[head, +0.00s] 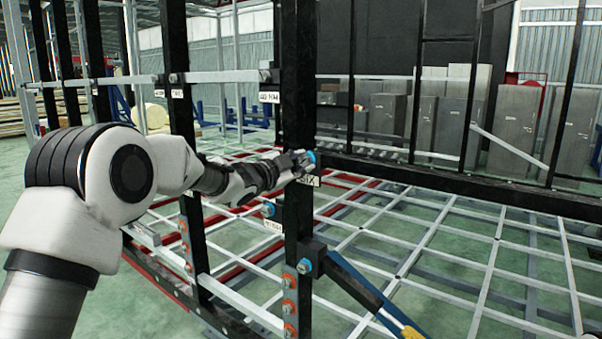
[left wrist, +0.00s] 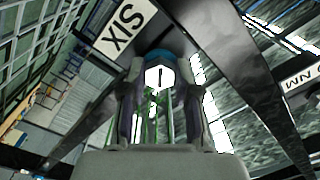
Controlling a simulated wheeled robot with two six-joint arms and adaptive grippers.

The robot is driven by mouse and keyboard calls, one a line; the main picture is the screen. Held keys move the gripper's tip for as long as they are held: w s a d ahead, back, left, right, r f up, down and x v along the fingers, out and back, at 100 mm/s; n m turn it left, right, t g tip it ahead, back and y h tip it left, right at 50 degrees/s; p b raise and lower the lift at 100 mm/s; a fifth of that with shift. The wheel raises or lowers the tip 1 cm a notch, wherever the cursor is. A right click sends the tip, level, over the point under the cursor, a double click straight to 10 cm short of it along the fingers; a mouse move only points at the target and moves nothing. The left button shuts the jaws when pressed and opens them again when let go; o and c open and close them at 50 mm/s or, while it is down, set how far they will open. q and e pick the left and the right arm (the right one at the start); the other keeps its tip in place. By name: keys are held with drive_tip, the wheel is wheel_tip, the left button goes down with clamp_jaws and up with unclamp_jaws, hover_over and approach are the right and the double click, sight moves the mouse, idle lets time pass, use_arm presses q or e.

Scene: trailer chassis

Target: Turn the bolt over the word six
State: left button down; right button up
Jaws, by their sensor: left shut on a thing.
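The bolt over the word six has a blue collar and shows at the end of my left gripper in the head view (head: 312,156). In the left wrist view its pale hexagonal head (left wrist: 159,77) carries a dark line. The label SIX (head: 308,181) is on the black post just below it, and it also shows in the left wrist view (left wrist: 124,27), upside down. My left gripper (head: 302,160) is shut on the bolt, with one finger on each side of its head in the left wrist view (left wrist: 160,90). My right gripper is not in view.
Another blue-collared bolt (head: 268,209) with a label sits lower on the frame. A black post (head: 297,100) rises behind my gripper. A blue and black strut (head: 352,283) slopes down at the right. Grey cabinets (head: 380,120) stand far back.

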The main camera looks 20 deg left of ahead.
use_arm(q)
drive_tip(key=m+b, duration=0.2)
drive_tip(key=f+m+b, duration=0.1)
drive_tip(key=m+b, duration=0.1)
drive_tip(key=m, duration=0.1)
drive_tip(key=shift+f+m, duration=0.1)
drive_tip(key=shift+m, duration=0.2)
drive_tip(key=m+b, duration=0.3)
drive_tip(key=m, duration=0.2)
drive_tip(key=shift+s+d+m, duration=0.1)
drive_tip(key=shift+m, duration=0.2)
drive_tip(key=m+b, duration=0.3)
drive_tip(key=m, duration=0.2)
drive_tip(key=m+b, duration=0.2)
drive_tip(key=m, duration=0.1)
drive_tip(key=shift+r, duration=0.25)
drive_tip(key=shift+r+m, duration=0.1)
drive_tip(key=shift+m, duration=0.4)
drive_tip(key=shift+r, duration=0.1)
drive_tip(key=c, duration=0.9)
unclamp_jaws()
drive_tip(key=shift+o, duration=0.3)
drive_tip(key=shift+r, duration=0.1)
